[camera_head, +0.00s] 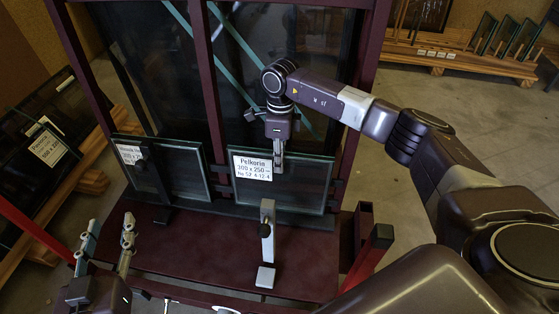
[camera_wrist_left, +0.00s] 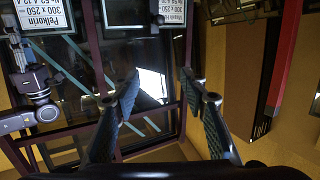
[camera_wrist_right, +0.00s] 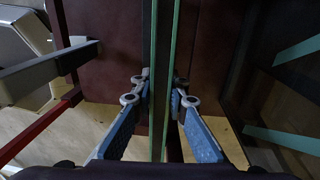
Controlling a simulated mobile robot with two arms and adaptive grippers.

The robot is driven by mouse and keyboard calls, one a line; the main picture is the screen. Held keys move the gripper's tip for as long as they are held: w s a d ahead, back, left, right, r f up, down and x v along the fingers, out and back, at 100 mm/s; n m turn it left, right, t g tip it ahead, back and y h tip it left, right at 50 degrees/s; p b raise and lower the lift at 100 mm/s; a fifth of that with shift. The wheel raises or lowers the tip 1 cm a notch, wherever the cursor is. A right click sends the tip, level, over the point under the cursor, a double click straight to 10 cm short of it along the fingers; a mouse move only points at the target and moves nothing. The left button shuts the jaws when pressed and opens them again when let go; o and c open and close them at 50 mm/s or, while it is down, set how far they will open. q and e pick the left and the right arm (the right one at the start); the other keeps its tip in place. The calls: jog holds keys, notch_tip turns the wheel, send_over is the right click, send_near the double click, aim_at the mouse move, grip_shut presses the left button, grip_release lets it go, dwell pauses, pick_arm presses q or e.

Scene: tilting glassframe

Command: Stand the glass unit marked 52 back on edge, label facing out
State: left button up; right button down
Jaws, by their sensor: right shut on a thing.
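The glass unit marked 52 (camera_head: 302,187) stands on its lower edge on the dark red frame, its white label (camera_head: 252,167) facing out. The label also shows upside down in the left wrist view (camera_wrist_left: 45,14). My right gripper (camera_head: 279,165) is shut on the unit's top edge. In the right wrist view, the unit's green edges (camera_wrist_right: 154,60) run between the fingers (camera_wrist_right: 161,100). Whether it leans slightly is hard to tell. My left gripper (camera_head: 108,240) is open and empty at the lower left, apart from the glass; its spread fingers show in the left wrist view (camera_wrist_left: 160,92).
Another labelled glass unit (camera_head: 182,172) stands to the left behind a dark clamp (camera_head: 150,165). A grey clamp post (camera_head: 267,240) stands in front of unit 52. The dark red shelf (camera_head: 215,250) is otherwise mostly clear. Racks with more panes stand left (camera_head: 40,150) and back right (camera_head: 450,58).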

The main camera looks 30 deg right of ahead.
pick_arm(q)
jog(key=shift+w+d+r+t, duration=0.1)
jog(key=shift+r+t, duration=0.15)
jog(key=shift+r, duration=0.25)
jog(key=shift+w+d+r+t, duration=0.1)
jog(key=shift+r+t, duration=0.15)
jog(key=shift+r, duration=0.25)
pick_arm(e)
jog(key=shift+w+f, duration=0.1)
dwell(0.4)
jog(key=c, duration=1.8)
grip_release()
jog(key=shift+a, duration=0.1)
pick_arm(q)
jog(key=shift+f, duration=0.15)
pick_arm(e)
jog(key=shift+f, duration=0.15)
